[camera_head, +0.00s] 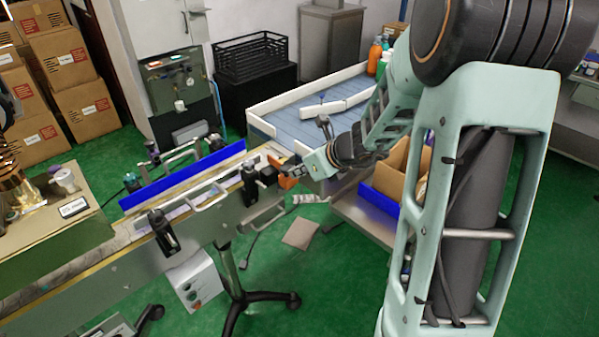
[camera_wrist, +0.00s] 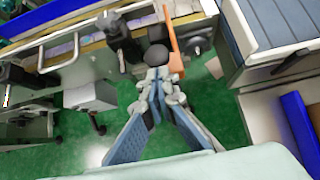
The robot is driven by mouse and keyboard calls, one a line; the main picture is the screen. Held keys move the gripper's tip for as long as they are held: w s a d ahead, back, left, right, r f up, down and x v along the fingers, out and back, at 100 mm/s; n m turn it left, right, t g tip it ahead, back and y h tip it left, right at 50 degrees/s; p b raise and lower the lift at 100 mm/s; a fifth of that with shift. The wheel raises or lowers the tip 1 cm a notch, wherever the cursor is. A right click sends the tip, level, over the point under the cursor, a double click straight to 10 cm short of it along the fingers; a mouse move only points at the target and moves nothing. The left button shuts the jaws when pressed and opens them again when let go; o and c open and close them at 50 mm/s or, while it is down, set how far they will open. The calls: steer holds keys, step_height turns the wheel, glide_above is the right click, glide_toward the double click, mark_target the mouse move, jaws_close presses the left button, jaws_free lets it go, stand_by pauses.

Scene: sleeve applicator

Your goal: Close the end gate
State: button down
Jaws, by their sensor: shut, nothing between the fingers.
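The orange end gate (camera_head: 286,178) is at the right end of the conveyor. In the wrist view the gate (camera_wrist: 174,45) is a narrow orange bar reaching out past the conveyor's end, just right of a black knob (camera_wrist: 155,54). My gripper (camera_wrist: 157,82) is shut and empty, with its fingertips right by the knob and the gate's lower end. I cannot tell whether they touch. In the head view my gripper (camera_head: 293,167) is beside the gate, and partly hides it.
The conveyor (camera_head: 110,272) runs left with a blue side rail (camera_head: 185,174) and black clamp posts. A blue-topped table (camera_head: 300,112) stands behind my gripper. A blue bin (camera_head: 385,205) with cardboard is at the right.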

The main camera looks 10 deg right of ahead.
steer(key=p, duration=0.2)
glide_above(277, 166)
steer(key=s+a, duration=0.1)
steer(key=s, duration=0.2)
steer(key=shift+a, duration=0.1)
steer(key=shift+r, duration=0.1)
